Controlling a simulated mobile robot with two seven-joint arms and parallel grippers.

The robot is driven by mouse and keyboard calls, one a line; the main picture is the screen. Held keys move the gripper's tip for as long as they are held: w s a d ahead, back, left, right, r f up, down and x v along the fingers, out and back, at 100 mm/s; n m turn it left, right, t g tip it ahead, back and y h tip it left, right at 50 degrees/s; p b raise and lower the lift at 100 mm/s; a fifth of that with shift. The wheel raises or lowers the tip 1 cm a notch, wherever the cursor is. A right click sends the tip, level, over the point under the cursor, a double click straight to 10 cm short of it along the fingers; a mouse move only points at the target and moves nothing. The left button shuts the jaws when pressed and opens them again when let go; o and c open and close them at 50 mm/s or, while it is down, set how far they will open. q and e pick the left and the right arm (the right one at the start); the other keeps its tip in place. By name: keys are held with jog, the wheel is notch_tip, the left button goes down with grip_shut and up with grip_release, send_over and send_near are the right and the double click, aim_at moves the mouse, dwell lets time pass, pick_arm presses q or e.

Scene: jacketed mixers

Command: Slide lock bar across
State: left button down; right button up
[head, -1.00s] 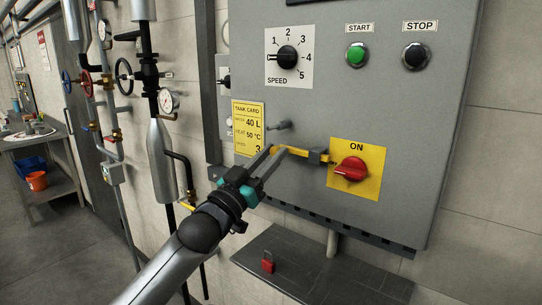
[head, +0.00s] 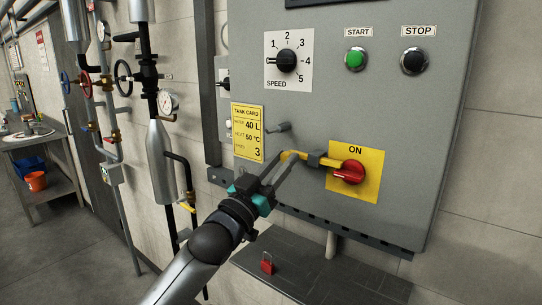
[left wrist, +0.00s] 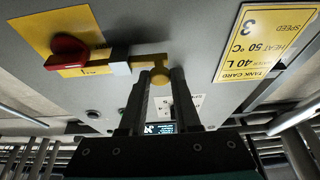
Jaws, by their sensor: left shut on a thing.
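The yellow lock bar (head: 325,160) runs through a grey guide bracket (head: 314,158) on the cabinet front. Its right end reaches the red rotary switch (head: 350,172) on the yellow ON plate (head: 368,183) and overlaps it in the picture. My left gripper (head: 284,158) is shut on the bar's left end. In the left wrist view, the fingers (left wrist: 153,78) are at the bar's yellow knob (left wrist: 160,73), and the bar (left wrist: 85,70) lies across beside the red switch (left wrist: 67,51). My right gripper is not in view.
A red padlock (head: 267,263) stands on the dark shelf (head: 330,275) below the cabinet. A grey peg (head: 278,128) sticks out above the bar, beside the yellow task card (head: 247,132). The speed dial (head: 287,60) and green start button (head: 355,58) are higher up. Pipes and valves are at left.

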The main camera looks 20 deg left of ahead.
pick_arm(q)
jog(key=d, duration=0.1)
jog(key=s+d, duration=0.1)
jog(key=d, duration=0.1)
jog(key=d+p, duration=0.1)
jog(key=shift+s+d, duration=0.35)
jog(key=c, duration=0.6)
grip_release()
jog(key=shift+d, duration=0.15)
jog(key=b+v, duration=0.3)
jog(key=v, duration=1.2)
jog(key=shift+s+b, duration=0.15)
jog(key=shift+b, duration=0.2)
